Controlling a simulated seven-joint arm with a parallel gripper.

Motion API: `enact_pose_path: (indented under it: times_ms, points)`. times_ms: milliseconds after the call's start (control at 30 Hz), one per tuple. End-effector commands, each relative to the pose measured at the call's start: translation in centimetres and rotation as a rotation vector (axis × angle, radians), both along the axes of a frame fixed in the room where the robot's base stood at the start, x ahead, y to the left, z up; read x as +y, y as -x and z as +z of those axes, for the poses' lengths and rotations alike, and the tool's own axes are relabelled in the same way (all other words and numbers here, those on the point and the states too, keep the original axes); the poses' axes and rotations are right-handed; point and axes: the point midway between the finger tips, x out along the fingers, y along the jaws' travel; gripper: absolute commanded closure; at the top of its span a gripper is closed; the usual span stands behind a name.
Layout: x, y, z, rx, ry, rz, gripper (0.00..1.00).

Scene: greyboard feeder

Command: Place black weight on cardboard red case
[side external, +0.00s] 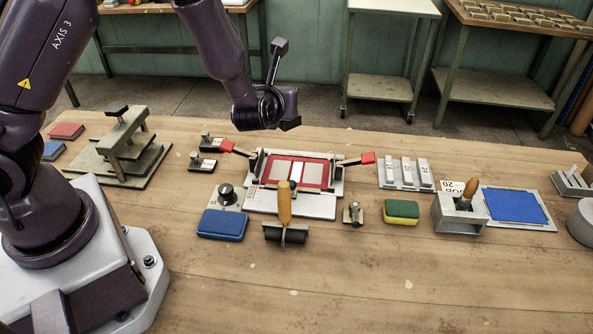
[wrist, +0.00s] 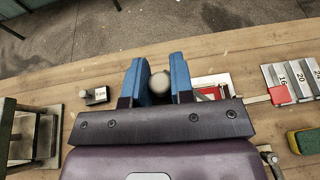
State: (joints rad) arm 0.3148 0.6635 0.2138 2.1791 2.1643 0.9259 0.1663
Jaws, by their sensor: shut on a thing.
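The cardboard red case (side external: 316,174), a red sheet with grey panels, lies flat in a pale fixture at mid-table. My gripper (side external: 284,124) is raised above and behind the fixture in the side view. In the wrist view its blue fingers (wrist: 159,82) are shut on a round grey knob (wrist: 160,83), apparently that of a black weight. The body below the knob is hidden there, and I cannot make it out in the side view.
Red-tipped clamps (side external: 366,158) flank the case. An orange-handled roller (side external: 285,220) stands at the fixture's front. Numbered blocks (side external: 406,172) and a yellow-green sponge (side external: 401,211) lie to the right. A metal press (side external: 122,150) stands at left. The front table area is clear.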

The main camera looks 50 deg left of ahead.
Motion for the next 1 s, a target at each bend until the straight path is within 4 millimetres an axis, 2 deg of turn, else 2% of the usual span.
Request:
enact_pose_path:
  times_ms: [100, 467, 600, 1000]
  points:
    - [0.2, 0.2, -1.8, 0.007, -0.001, 0.010, 1.00]
    - [0.3, 0.3, -5.6, 0.005, 0.000, 0.012, 1.00]
    - [0.3, 0.3, -7.8, 0.006, -0.002, 0.011, 1.00]
    - [0.3, 0.3, -12.4, 0.004, 0.000, 0.013, 1.00]
